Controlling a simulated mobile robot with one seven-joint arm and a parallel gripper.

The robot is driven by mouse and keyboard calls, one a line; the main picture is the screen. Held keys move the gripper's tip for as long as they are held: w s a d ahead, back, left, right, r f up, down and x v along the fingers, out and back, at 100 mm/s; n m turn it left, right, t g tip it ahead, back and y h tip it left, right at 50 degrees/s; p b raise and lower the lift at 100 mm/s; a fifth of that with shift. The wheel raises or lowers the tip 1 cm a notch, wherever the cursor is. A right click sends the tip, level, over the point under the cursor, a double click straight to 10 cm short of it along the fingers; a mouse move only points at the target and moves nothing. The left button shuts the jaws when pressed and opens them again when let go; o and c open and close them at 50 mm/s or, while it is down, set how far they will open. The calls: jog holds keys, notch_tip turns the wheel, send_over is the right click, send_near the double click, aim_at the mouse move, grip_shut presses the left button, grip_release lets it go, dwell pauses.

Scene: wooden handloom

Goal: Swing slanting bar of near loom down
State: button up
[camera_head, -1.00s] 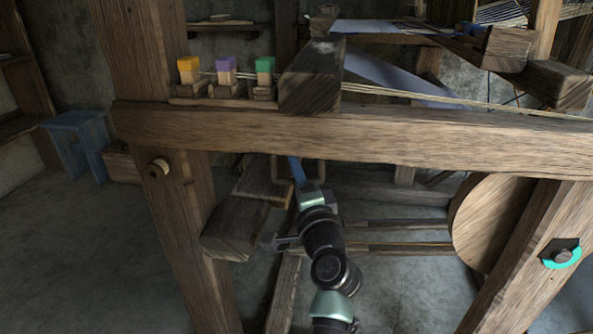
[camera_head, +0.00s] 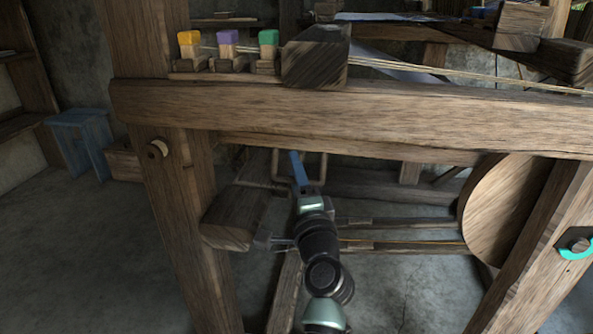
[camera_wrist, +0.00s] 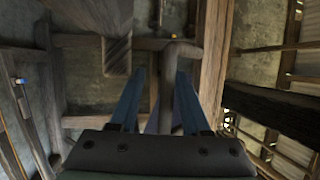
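A thick slanting wooden bar (camera_head: 232,218) shows below the near loom's front beam in the head view, its blunt end toward me. A brown loop-like handle (camera_head: 325,168) hangs under the beam beside it. My gripper (camera_head: 294,157) reaches up to the loop from below, its blue fingers partly overlapping it. In the wrist view my gripper (camera_wrist: 158,75) has its two blue fingers well apart. A brown upright rod (camera_wrist: 165,90) shows between them, below a wooden crosspiece; I cannot tell whether a finger touches it.
The front beam (camera_head: 360,118) crosses above my arm. A loom post (camera_head: 190,230) stands at left and a round wooden disc (camera_head: 500,210) at right. Yellow, purple and green blocks (camera_head: 228,37) sit above the beam. A blue stool (camera_head: 80,130) stands at far left.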

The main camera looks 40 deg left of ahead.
jog(key=shift+r, duration=0.1)
jog(key=p+v, duration=0.2)
jog(key=v, duration=1.1)
jog(key=shift+p, duration=0.35)
